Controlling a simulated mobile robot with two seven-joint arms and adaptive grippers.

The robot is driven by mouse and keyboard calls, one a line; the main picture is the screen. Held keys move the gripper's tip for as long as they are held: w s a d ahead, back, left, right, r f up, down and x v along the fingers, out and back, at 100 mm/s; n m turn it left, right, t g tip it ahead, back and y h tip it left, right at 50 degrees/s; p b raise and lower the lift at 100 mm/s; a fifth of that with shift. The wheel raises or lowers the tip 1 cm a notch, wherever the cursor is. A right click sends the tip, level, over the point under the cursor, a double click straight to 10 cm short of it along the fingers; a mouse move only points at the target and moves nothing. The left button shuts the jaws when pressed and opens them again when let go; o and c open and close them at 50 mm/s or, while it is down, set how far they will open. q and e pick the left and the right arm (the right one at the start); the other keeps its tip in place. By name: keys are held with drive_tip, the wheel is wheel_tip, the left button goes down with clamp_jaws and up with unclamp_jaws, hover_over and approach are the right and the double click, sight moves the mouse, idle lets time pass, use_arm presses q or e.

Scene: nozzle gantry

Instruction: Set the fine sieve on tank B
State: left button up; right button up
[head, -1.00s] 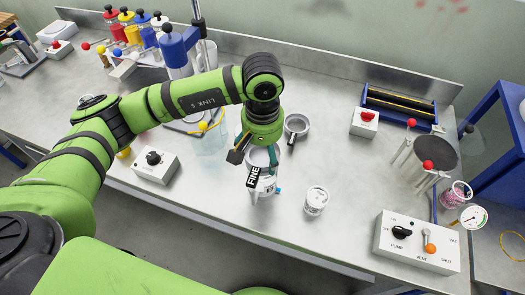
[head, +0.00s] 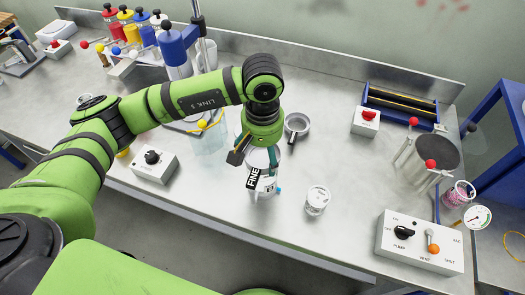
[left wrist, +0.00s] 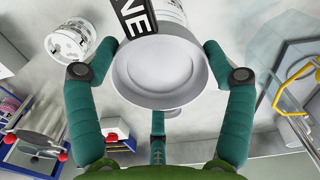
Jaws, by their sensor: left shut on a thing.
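My left gripper (head: 260,158) is shut on the fine sieve (left wrist: 160,72), a grey round pan with a black tag marked FINE (head: 252,178). In the left wrist view its fingers (left wrist: 160,50) stand on both sides of the sieve's rim. In the head view the sieve is partly hidden by the gripper. A small white-labelled clear tank (head: 268,188) shows just below and behind the tag; whether the sieve touches it I cannot tell. A second such tank (head: 317,200) stands apart to the right. I cannot read which tank is B. My right gripper is out of view.
Another grey sieve (head: 297,124) with a handle lies behind the gripper. A pump and vent box (head: 420,242) sits at the front right, and a knob box (head: 155,164) at the left.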

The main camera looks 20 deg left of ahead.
sight(263, 154)
use_arm(q)
drive_tip(key=o, duration=0.9)
drive_tip(key=shift+r+p, duration=2.05)
drive_tip(key=shift+r, duration=3.4)
